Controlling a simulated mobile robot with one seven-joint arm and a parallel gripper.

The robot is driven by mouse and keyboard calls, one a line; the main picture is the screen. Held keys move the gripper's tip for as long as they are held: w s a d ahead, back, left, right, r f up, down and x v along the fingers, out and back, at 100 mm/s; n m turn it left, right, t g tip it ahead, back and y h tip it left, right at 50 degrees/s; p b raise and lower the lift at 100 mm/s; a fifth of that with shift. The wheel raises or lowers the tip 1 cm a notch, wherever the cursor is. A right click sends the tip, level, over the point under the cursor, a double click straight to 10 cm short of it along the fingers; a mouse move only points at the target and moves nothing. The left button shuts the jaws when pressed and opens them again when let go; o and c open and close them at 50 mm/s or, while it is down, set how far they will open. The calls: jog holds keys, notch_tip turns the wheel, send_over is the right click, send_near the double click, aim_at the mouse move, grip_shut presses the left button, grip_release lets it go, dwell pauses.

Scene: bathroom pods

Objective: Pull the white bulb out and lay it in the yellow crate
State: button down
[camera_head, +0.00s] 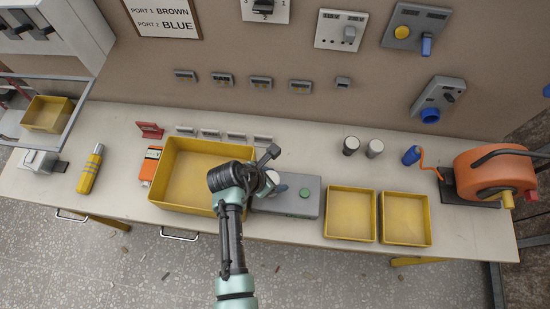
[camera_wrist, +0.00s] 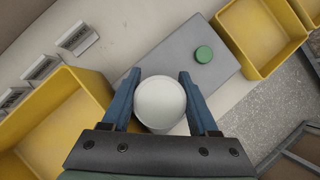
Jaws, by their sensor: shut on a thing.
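The white bulb (camera_wrist: 160,103) sits between the blue fingers of my gripper (camera_wrist: 159,76), which is shut on it. In the head view, my gripper (camera_head: 271,180) is over the left end of a grey box (camera_head: 313,209) with a green button (camera_head: 304,193); my wrist hides much of that end. The bulb's lower end is hidden, so I cannot tell whether it is still seated in the box. The large yellow crate (camera_head: 165,186) stands just left of the box, looks empty, and shows at the left in the wrist view (camera_wrist: 93,84).
Two smaller yellow trays (camera_head: 350,240) (camera_head: 405,245) stand right of the grey box. An orange reel (camera_head: 487,172) is at the far right. Two small cylinders (camera_head: 351,145) (camera_head: 375,148) stand at the back. An orange device (camera_head: 150,165) and a yellow tester (camera_head: 90,170) lie left of the crate.

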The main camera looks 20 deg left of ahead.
jog(key=shift+r+p, duration=1.1)
jog(key=shift+p, duration=0.1)
